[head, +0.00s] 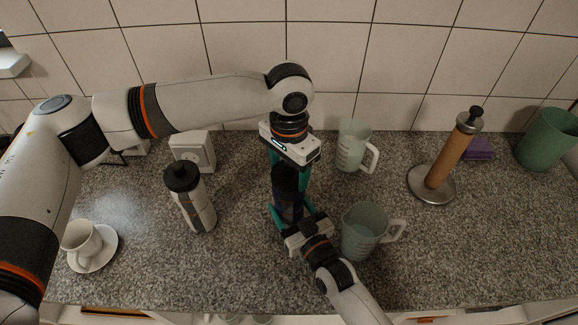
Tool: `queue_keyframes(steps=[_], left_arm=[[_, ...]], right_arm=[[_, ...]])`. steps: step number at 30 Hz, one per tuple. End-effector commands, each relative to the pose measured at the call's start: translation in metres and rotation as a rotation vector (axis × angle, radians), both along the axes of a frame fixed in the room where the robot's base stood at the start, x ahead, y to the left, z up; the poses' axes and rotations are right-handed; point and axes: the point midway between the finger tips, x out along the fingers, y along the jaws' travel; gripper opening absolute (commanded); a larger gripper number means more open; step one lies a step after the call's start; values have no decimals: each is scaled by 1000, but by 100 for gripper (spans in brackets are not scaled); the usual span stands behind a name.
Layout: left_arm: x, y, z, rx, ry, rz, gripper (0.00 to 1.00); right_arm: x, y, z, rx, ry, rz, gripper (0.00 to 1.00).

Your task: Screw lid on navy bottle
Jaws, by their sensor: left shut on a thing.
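The navy bottle (289,208) stands upright near the middle of the counter. My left gripper (288,168) comes down over it from above. Its teal fingers are shut on a dark lid (286,173) at the bottle's top. The lid and the bottle are both dark, so I cannot tell whether the lid is seated or where the joint lies. My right gripper (292,212) reaches in from the front. Its teal fingers lie on both sides of the bottle's body and appear shut on it.
Clear measuring jugs stand right of the bottle, one behind (352,148) and one in front (364,232). A grey bottle with a black cap (195,203) stands left, before a white box (193,151). A paper-towel holder (433,188) and green container (546,139) stand right; a cup (82,238) left.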

Motion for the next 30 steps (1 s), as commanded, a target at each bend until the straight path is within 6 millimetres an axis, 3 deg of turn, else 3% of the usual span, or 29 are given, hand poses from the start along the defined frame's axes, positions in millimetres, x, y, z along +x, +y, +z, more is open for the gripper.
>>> queue_keyframes(steps=[10,14,15,19,30], left_arm=[[0,0,0,0,0,-453,37],[0,0,0,1,-2,-452,37],[0,0,0,1,-2,-452,66],[0,0,0,0,-1,-450,88],[0,0,4,0,-2,-449,90]], right_arm=[[0,0,0,0,0,0,0],[0,0,0,0,0,0,0],[0,0,0,0,0,0,0],[0,0,0,0,0,0,0],[0,0,0,0,0,0,0]])
